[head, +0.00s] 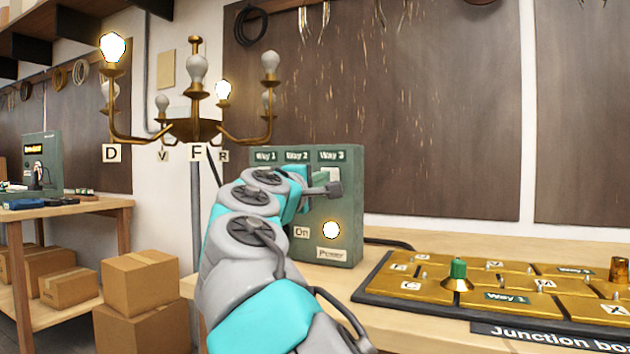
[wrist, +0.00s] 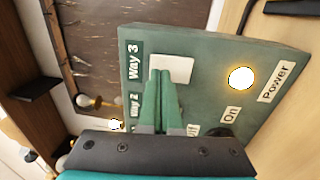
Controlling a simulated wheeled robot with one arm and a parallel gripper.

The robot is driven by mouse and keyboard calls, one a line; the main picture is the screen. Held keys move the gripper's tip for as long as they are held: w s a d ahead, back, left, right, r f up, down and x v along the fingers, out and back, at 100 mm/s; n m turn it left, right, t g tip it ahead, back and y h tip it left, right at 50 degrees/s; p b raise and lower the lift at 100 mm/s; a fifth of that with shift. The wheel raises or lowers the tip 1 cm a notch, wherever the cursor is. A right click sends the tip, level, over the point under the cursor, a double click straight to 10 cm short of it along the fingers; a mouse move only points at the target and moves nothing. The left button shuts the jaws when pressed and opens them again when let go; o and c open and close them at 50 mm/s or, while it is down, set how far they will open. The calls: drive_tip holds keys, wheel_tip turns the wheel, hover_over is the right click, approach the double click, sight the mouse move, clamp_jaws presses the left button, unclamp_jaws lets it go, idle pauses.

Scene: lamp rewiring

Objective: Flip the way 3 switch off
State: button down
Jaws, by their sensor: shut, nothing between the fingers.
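The green switch box (head: 345,205) stands on the bench, with labels Way 1, Way 2 and Way 3 along its top. The Way 3 label (wrist: 133,60) and the white switch plate (wrist: 173,67) beside it show in the wrist view. My gripper (wrist: 166,74) is shut and empty, its green fingertips overlapping the lower edge of that plate. I cannot tell whether they touch it. In the head view my gripper (head: 319,178) is in front of the Way 3 switch plate (head: 331,174). The fingers hide the Way 3 lever, so its position does not show.
A white lamp (head: 331,230) glows above the Power label. The brass chandelier (head: 190,128) hangs at left with two bulbs lit, others unlit. The junction board (head: 480,315) with a green-topped connector (head: 458,270) lies at right. Cardboard boxes (head: 140,283) stand at lower left.

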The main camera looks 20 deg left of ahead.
drive_tip(key=shift+w+d, duration=0.1)
drive_tip(key=shift+w, duration=0.5)
drive_tip(key=shift+r, duration=0.2)
drive_tip(key=s+a+r+p, duration=0.1)
drive_tip(key=s, duration=1.2)
drive_tip(key=shift+s+r+g, duration=0.3)
drive_tip(key=shift+r, duration=0.1)
